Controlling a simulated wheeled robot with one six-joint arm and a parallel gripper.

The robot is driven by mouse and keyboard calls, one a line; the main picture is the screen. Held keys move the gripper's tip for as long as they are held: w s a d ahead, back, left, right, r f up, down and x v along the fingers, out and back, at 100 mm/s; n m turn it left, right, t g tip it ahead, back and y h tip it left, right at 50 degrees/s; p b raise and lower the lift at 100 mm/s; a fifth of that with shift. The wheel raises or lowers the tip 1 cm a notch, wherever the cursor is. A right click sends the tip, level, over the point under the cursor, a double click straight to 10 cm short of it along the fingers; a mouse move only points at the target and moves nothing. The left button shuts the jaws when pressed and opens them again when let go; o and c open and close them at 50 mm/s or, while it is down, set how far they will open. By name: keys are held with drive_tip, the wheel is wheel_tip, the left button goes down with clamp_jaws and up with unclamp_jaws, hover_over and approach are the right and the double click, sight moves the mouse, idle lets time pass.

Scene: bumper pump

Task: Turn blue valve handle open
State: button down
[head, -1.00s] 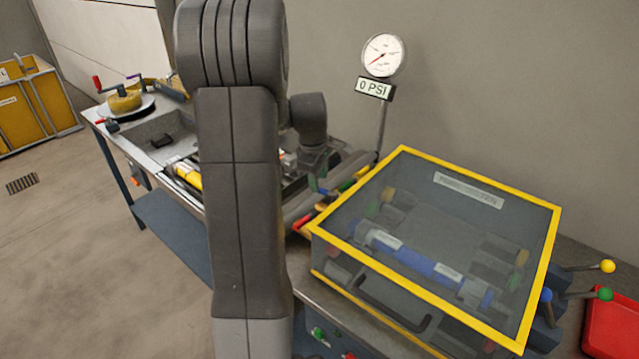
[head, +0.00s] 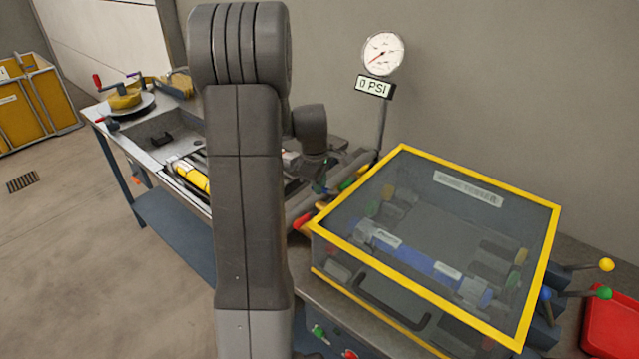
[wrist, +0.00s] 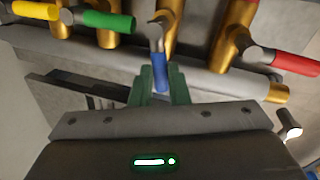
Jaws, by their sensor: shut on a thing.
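The blue valve handle (wrist: 160,71) is in the middle of the wrist view, on a brass valve of a grey manifold. It points down in the picture, toward my gripper. My gripper (wrist: 160,84) has its two green fingers on either side of the blue handle and is shut on it. In the head view my arm hides most of the manifold. Only a small bit of blue and the coloured handles beside it show there, and the gripper's hold cannot be made out.
Green (wrist: 108,21), yellow (wrist: 35,10) and red (wrist: 296,63) handles sit close beside the blue one. A clear yellow-edged box (head: 430,290) stands at right. A gauge (head: 383,54) above a sign reading 0 PSI stands behind. A red tray (head: 612,325) is at far right.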

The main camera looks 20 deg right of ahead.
drive_tip(key=shift+w+d+m, duration=0.2)
drive_tip(key=shift+m, duration=0.55)
drive_tip(key=shift+w+d+m, duration=0.2)
drive_tip(key=shift+m, duration=0.55)
drive_tip(key=c, duration=1.4)
unclamp_jaws()
drive_tip(key=shift+g, duration=0.3)
drive_tip(key=r, duration=0.4)
drive_tip(key=s+a+r+b, duration=0.1)
drive_tip(key=r, duration=0.4)
drive_tip(key=a+r, duration=0.1)
drive_tip(key=r, duration=0.3)
drive_tip(key=shift+s+a+r, duration=0.15)
drive_tip(key=shift+a+r, duration=0.05)
drive_tip(key=shift+r, duration=0.1)
drive_tip(key=shift+f, duration=0.1)
